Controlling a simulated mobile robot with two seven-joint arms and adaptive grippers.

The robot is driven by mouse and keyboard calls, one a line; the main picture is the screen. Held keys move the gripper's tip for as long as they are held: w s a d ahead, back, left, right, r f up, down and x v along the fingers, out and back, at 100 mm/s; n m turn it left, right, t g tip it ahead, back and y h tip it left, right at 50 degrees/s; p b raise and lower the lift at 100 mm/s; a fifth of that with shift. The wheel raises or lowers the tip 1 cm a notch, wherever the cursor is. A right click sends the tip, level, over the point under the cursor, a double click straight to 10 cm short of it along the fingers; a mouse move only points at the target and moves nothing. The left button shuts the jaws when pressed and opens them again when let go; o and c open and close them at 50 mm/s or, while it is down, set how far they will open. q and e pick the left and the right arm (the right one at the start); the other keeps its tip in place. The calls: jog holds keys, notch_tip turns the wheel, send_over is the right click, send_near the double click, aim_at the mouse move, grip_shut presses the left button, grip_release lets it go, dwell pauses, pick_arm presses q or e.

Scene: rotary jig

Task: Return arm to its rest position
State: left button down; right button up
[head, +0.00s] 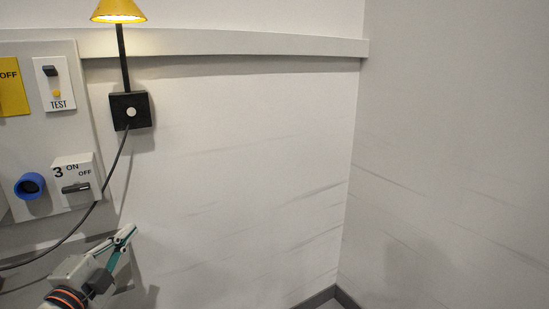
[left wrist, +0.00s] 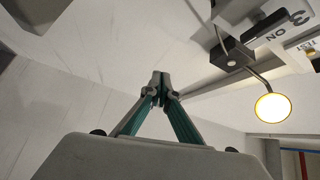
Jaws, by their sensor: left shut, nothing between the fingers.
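My left gripper (head: 127,232) is at the lower left of the head view, below the panel's switch box. Its fingers are together and hold nothing. In the left wrist view the gripper (left wrist: 160,78) also shows with its fingertips meeting. The gripper appears apart from the panel and the wall, though the exact distance is hard to tell. My right gripper does not show in either view.
A grey panel (head: 88,107) at left carries a TEST switch (head: 54,84), a switch box marked 3 (head: 75,179) and a blue round socket (head: 30,185). A lit yellow lamp (head: 118,12) stands above a black box (head: 130,110) with a cable. The wall at right is bare.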

pick_arm(q)
jog(key=s+d+f+n+g, duration=0.25)
jog(key=s+f, duration=0.25)
jog(key=f, duration=0.6)
jog(key=s+d+f+n+g, duration=0.1)
jog(key=s+d+f+n, duration=0.25)
jog(key=f, duration=0.65)
jog(key=s+d+f+n+g, duration=0.25)
jog(key=s+f, duration=0.35)
jog(key=f, duration=0.5)
jog(key=s+d+f+n+g, duration=0.2)
jog(key=s+d+f, duration=0.3)
jog(key=s+f, duration=0.4)
jog(key=shift+s+f+n, duration=0.25)
jog(key=shift+s+n, duration=0.4)
jog(key=shift+n, duration=0.2)
jog(key=shift+d, duration=0.1)
